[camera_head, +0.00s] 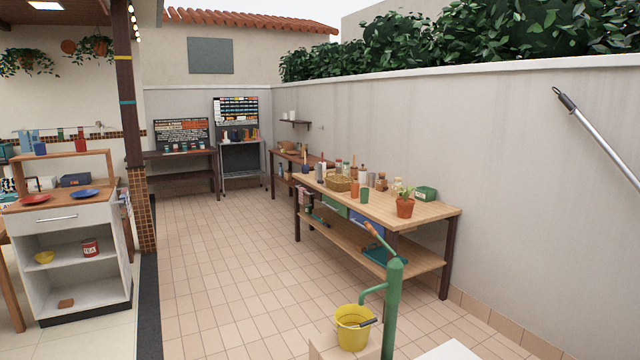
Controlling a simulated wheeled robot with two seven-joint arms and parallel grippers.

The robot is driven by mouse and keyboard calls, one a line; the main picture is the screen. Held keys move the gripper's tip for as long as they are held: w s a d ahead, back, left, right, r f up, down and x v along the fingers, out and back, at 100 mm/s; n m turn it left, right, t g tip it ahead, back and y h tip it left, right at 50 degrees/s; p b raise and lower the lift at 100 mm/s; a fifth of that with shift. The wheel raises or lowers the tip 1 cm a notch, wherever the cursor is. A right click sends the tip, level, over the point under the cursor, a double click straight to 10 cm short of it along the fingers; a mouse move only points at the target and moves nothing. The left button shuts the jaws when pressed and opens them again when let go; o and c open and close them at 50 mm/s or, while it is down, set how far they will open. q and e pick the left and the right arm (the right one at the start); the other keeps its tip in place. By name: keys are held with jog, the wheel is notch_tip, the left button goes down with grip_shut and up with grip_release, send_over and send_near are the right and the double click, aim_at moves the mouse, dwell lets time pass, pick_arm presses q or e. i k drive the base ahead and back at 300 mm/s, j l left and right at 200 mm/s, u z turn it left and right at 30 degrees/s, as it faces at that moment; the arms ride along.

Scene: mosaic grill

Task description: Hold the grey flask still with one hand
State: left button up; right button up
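Neither of my grippers shows in the head view. No grey flask can be picked out with certainty. A small grey upright cylinder (321,172) stands at the far end of the long wooden table (432,211), and a pale bottle with a dark cap (363,175) stands farther right on it. Both are too small to tell whether either is the flask. Nothing of mine touches them.
A green hand pump (394,300) and a yellow bucket (354,328) stand in front of the table. A potted plant (405,207) sits near the table's front edge. A white cabinet (72,215) is at left. The tiled floor (220,260) between is clear.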

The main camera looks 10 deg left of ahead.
aim_at(319, 167)
jog(key=i+j+u, duration=0.6)
jog(key=i+u, duration=0.2)
jog(key=i, duration=0.2)
jog(key=i+j+u, duration=0.15)
jog(key=i, duration=0.75)
jog(key=i+j+u, duration=0.15)
jog(key=i, duration=0.75)
jog(key=i+z, duration=0.15)
jog(key=i, duration=0.45)
jog(key=i+z, duration=0.15)
jog(key=i, duration=0.5)
jog(key=i+j+z, duration=0.1)
jog(key=i, duration=0.5)
jog(key=i+l+z, duration=0.3)
jog(key=i+z, duration=0.15)
jog(key=i, duration=0.3)
jog(key=i+z, duration=0.5)
jog(key=i, duration=0.25)
jog(key=i+l, duration=0.25)
jog(key=i+l+u, duration=0.15)
jog(key=l, duration=0.3)
jog(key=i+l, duration=0.3)
jog(key=i+l+u, duration=0.1)
jog(key=i+l, duration=0.15)
jog(key=l, duration=0.15)
jog(key=i, duration=0.15)
